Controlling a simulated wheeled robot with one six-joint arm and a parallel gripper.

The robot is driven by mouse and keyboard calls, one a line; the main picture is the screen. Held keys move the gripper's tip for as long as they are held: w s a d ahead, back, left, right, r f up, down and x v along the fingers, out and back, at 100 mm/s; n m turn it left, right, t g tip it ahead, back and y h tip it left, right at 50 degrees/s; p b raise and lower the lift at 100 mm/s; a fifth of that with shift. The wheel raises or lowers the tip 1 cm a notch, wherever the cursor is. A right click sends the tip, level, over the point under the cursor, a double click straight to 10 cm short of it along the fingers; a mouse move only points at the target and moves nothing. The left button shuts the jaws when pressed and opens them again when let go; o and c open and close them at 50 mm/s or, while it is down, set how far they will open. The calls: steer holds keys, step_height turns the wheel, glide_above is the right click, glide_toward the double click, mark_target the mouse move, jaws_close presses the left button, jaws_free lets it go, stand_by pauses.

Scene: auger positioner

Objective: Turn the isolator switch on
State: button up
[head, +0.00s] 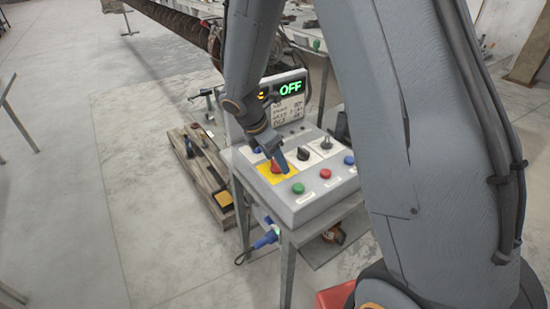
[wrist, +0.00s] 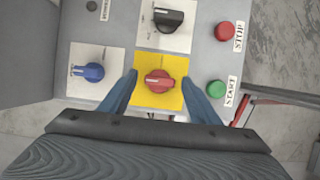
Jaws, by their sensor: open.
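The isolator switch is a red rotary knob (wrist: 159,82) on a yellow plate (wrist: 144,100). Its handle lies crosswise in the wrist view. In the head view the red knob (head: 276,168) shows partly behind my fingers. My gripper (wrist: 159,79) is open, with one blue-grey finger on each side of the red knob. Gaps show between the fingers and the knob in the wrist view; I cannot tell their exact height over it. In the head view my gripper (head: 279,161) reaches down over the yellow plate. The display (head: 289,89) behind the panel reads OFF in green.
The grey control box (head: 308,207) also bears a black knob (wrist: 168,18), a blue knob (wrist: 94,72), a red STOP button (wrist: 225,31) and a green START button (wrist: 216,89). These stand close around the yellow plate. A wooden pallet (head: 207,175) lies on the floor to the left.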

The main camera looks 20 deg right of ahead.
steer(key=c, duration=1.1)
